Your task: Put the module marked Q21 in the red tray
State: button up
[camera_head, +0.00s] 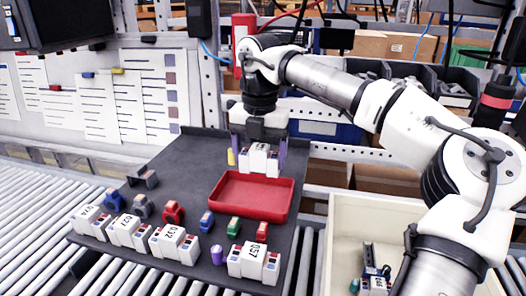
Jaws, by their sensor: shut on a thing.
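My gripper (259,150) is at the far end of the dark mat, its purple fingers closed on a white module (259,161) with small coloured parts on its faces. I cannot read a marking on this module. It is just behind the red tray (226,208), seen above its far rim; I cannot tell whether it hangs or touches the mat. The tray looks empty. Several other white modules (125,229) stand in a row along the mat's near edge, with another (255,262) at the near right. Their labels are small and rotated, and I cannot confirm Q21 on any.
Small blue, red, green and grey parts (173,212) stand between the module row and the tray. A yellow piece (231,157) is beside my gripper. A cream bin (338,235) at right holds a labelled item (375,278). Rollers (40,240) run left and in front.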

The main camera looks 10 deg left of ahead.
notch_tip(320, 180, down, 8)
jog(key=b, duration=0.5)
jog(key=o, duration=1.7)
jog(key=shift+r, duration=0.1)
notch_tip(320, 180, up, 14)
jog(key=shift+f+b, duration=0.15)
jog(key=shift+b, duration=0.15)
